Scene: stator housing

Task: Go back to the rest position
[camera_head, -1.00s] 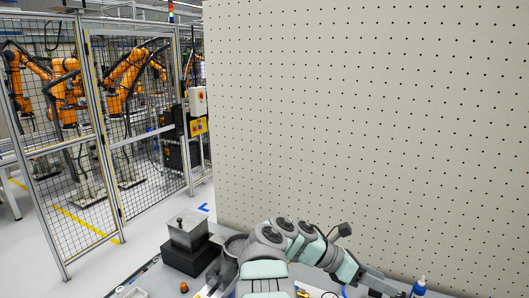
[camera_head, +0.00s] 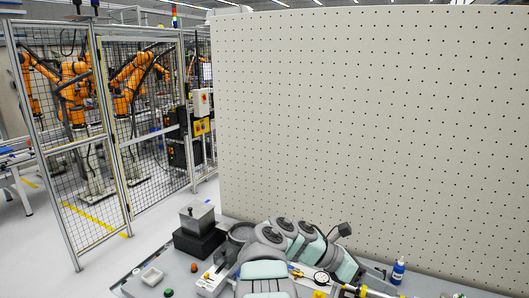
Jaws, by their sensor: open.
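My arm lies low over the workbench (camera_head: 225,289) and reaches to the right, with grey joints and pale green covers. My gripper (camera_head: 376,272) is at its right end, small and dark, partly merged with the bench behind it. It is open, and I see nothing held in it. A blue bottle with a white tip (camera_head: 398,271) stands to the right of the gripper, apart from it. A grey round hollow part (camera_head: 240,232) stands behind the arm, partly hidden by it.
A grey metal block (camera_head: 197,217) sits on a black base (camera_head: 199,243) at the bench's left. A white tray (camera_head: 152,276), small buttons, a dial gauge (camera_head: 321,278) and a yellow-black tool (camera_head: 360,291) lie nearer. A pegboard wall (camera_head: 370,130) rises behind. Fenced orange robots (camera_head: 75,90) stand left.

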